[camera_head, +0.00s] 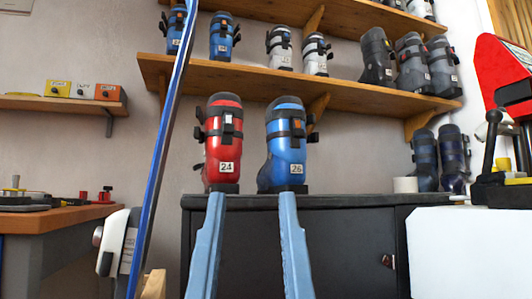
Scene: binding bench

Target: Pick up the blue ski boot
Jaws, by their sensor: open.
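The blue ski boot (287,140), labelled 26, stands upright on the dark cabinet top. A red ski boot (223,140), labelled 24, stands just left of it with a narrow gap. Two long pale-blue bars, which look like the fingers of my gripper (252,193), reach up from the bottom edge. They are apart, with nothing held between them. The right fingertip appears just below and in front of the blue boot, the left one below the red boot. How far the tips are from the boots cannot be told.
Wooden shelves with blue, white and grey boots (410,62) hang above. A dark cabinet (350,240) supports the boots; a white roll (405,184) and dark boots (440,158) stand right. A blue ski (163,135) rises at left. A white block (468,252) fills the lower right.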

